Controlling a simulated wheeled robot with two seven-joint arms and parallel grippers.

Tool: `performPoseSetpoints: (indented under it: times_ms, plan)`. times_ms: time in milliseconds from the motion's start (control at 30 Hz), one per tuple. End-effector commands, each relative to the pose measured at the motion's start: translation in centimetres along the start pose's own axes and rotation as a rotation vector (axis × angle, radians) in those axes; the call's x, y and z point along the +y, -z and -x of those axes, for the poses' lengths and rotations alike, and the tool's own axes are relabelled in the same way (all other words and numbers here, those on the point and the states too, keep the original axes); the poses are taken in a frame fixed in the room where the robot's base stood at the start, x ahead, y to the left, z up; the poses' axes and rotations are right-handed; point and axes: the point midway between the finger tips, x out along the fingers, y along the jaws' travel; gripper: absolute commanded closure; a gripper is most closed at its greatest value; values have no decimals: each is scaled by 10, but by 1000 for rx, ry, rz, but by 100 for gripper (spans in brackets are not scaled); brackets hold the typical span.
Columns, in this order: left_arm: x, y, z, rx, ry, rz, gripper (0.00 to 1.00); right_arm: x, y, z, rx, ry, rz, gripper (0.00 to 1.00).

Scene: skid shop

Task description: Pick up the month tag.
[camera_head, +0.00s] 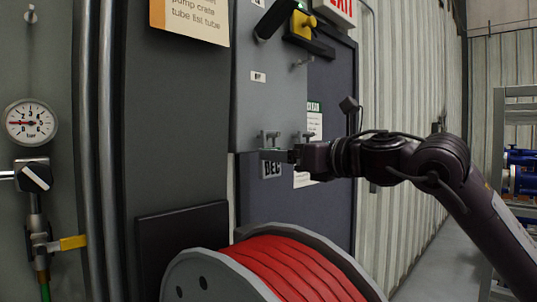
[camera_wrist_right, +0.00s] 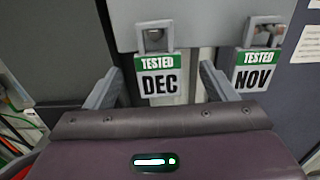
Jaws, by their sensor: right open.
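Two month tags hang side by side from grey padlock-like hangers in the right wrist view. One reads TESTED DEC (camera_wrist_right: 159,84) on green and white. The other reads TESTED NOV (camera_wrist_right: 253,77) and hangs to its right. In the head view the DEC tag (camera_head: 271,170) shows below my right gripper (camera_head: 276,155), which partly covers it. In the right wrist view my right gripper (camera_wrist_right: 160,84) is open, with one finger on each side of the DEC tag. The right finger lies between the two tags. I cannot tell whether a finger touches a tag. My left gripper is out of view.
A grey panel (camera_head: 262,100) stands behind the tags, with a dark door (camera_head: 330,110) beyond. A reel of red hose (camera_head: 290,265) sits below the arm.

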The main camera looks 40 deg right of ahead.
Motion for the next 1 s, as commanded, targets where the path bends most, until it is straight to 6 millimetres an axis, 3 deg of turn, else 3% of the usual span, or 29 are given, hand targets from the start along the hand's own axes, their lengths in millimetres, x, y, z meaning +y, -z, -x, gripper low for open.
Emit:
performPoseSetpoints:
  times_ms: [300,600,1000]
  plan:
    - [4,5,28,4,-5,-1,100,1,0,-44,0,-1,-3,22]
    - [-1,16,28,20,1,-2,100,0,3,-50,-1,0,-1,22]
    - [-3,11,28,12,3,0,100,0,3,-49,0,0,-1,73]
